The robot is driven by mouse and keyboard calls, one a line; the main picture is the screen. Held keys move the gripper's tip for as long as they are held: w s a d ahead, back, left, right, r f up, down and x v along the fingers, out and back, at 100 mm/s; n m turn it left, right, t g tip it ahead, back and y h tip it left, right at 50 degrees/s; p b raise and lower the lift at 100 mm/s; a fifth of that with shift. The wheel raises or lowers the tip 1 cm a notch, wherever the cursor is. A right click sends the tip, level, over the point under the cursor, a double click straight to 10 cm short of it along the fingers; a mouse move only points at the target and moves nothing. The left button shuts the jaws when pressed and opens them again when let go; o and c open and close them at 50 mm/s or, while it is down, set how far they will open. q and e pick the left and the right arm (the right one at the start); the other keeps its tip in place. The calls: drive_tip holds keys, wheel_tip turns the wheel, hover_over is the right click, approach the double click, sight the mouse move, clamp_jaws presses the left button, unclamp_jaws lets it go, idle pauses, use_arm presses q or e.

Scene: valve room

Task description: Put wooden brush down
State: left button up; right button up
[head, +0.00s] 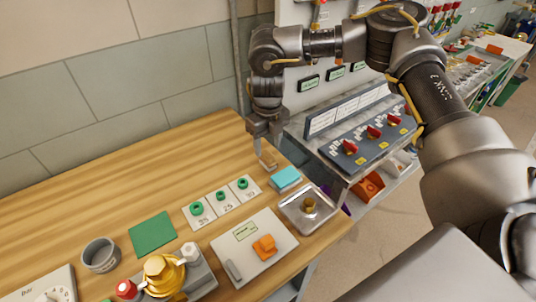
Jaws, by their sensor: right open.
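My right gripper (266,140) reaches down from the upper right over the back right part of the wooden table (120,170). It is open. A small tan thing, which looks like the wooden brush (268,160), is at its fingertips, close to the tabletop. It is too small to tell whether it touches the fingers or just how it rests. My left gripper is not in view.
A teal pad (285,179), a clear tray (308,208) and cards with green rings (222,202) lie near the gripper. A green mat (152,234), grey bowl (100,254) and brass valve (163,275) are further left. A shelf with red-knobbed blue panel (370,138) stands right. The back left tabletop is clear.

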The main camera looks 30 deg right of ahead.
sight(268, 153)
wheel_tip(268, 153, up, 7)
drive_tip(key=shift+r, duration=0.2)
idle(0.6)
